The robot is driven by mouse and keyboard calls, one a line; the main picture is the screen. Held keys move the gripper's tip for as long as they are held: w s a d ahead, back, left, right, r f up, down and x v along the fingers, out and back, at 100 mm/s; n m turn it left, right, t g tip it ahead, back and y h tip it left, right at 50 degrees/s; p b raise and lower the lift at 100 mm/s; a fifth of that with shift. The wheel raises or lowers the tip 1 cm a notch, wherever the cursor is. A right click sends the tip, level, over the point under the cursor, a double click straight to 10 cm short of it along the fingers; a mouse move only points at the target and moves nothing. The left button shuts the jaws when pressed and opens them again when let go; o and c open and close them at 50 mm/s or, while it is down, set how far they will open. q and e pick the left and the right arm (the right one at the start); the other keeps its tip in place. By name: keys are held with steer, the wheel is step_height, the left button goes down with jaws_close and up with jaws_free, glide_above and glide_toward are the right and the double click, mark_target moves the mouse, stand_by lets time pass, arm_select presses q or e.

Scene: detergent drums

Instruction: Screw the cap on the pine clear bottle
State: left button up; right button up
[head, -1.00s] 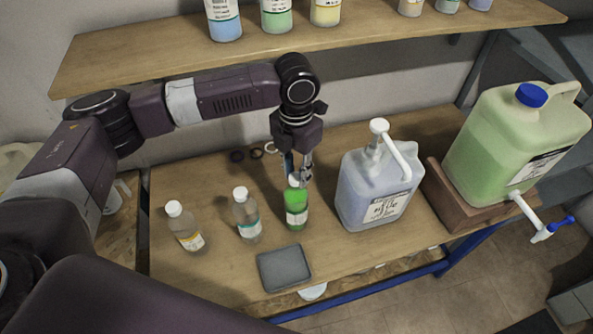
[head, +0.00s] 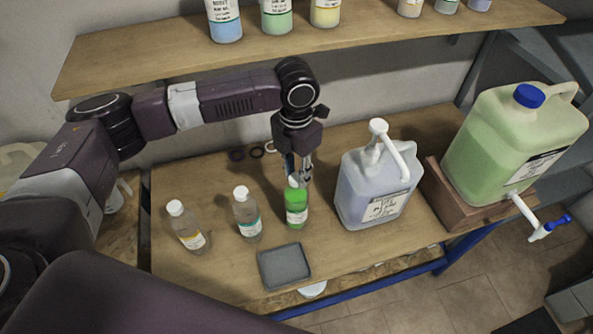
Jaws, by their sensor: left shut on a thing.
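The pine clear bottle, taken to be the one with bright green liquid (head: 296,208), stands upright on the workbench (head: 340,252), left of the pump jug. A white cap (head: 293,181) sits at its mouth, partly hidden by the fingers. My left gripper (head: 299,180) points down over the bottle and is shut on the cap. I cannot tell how far the cap is turned on its thread. My right gripper is not in view.
Two white-capped bottles (head: 246,214) (head: 185,225) stand to the left. A grey tray (head: 284,266) lies in front. A pump jug (head: 376,190) and a large green drum (head: 510,143) stand right. A shelf (head: 150,62) with bottles hangs above.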

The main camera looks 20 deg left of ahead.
arm_select(q)
steer(key=m+p, duration=0.1)
steer(key=m, duration=0.2)
steer(key=shift+s+m, duration=0.1)
steer(key=shift+m, duration=0.2)
steer(key=shift+f, duration=0.2)
steer(key=shift+m+b, duration=0.7)
steer(key=shift+b, duration=1.55)
steer(key=o, duration=0.5)
steer(key=shift+r, duration=0.1)
steer(key=shift+r, duration=0.25)
steer(key=shift+p, duration=0.3)
